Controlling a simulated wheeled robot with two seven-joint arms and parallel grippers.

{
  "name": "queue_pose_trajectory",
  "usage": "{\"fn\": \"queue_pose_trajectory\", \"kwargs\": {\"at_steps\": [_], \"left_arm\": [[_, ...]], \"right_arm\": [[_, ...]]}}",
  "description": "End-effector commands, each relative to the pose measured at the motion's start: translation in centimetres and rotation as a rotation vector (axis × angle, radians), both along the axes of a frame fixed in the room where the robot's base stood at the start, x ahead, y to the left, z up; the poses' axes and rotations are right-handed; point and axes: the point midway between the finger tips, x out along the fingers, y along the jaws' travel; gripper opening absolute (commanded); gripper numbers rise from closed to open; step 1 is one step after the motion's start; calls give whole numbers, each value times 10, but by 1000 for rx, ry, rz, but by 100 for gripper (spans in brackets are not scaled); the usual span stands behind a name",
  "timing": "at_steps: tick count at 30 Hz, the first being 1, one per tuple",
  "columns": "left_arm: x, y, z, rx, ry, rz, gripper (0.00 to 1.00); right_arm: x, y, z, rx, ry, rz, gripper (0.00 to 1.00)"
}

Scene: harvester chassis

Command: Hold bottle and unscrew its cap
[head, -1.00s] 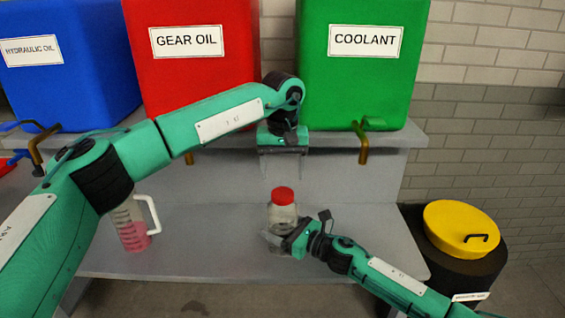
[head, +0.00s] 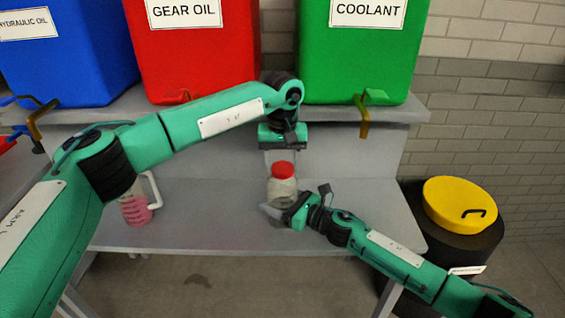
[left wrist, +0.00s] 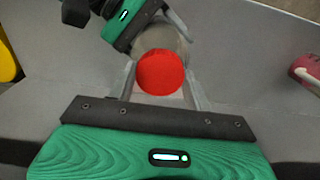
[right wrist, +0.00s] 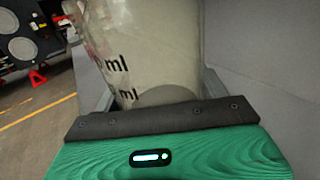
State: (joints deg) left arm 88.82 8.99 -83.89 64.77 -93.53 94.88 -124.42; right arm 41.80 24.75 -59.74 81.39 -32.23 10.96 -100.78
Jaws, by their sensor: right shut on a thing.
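A clear bottle (head: 282,188) with a red cap (head: 283,170) stands upright on the lower grey shelf. My right gripper (head: 276,212) is shut on the bottle's body from the right. In the right wrist view the bottle (right wrist: 155,50) fills the space between the fingers, with "ml" markings visible. My left gripper (head: 282,163) points down from above the bottle, open. In the left wrist view the red cap (left wrist: 161,72) lies between its two spread fingers, with a gap on each side. Whether the fingertips are level with the cap is hard to tell.
A measuring jug (head: 135,207) with pink liquid stands on the shelf to the left. Blue, red (head: 190,50) and green (head: 355,55) tanks with taps sit on the upper ledge. A black drum with a yellow lid (head: 460,203) stands at the right.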

Motion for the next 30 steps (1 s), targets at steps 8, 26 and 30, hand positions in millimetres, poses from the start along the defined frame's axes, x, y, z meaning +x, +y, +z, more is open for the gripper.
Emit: {"fn": "queue_pose_trajectory", "kwargs": {"at_steps": [8,26,30], "left_arm": [[0,0,0,0,0,84,23],[0,0,1,0,0,1041,23],[0,0,1,0,0,1269,23]], "right_arm": [[0,0,0,0,0,0,10],[0,0,0,0,0,-1,10],[0,0,0,0,0,-1,10]]}}
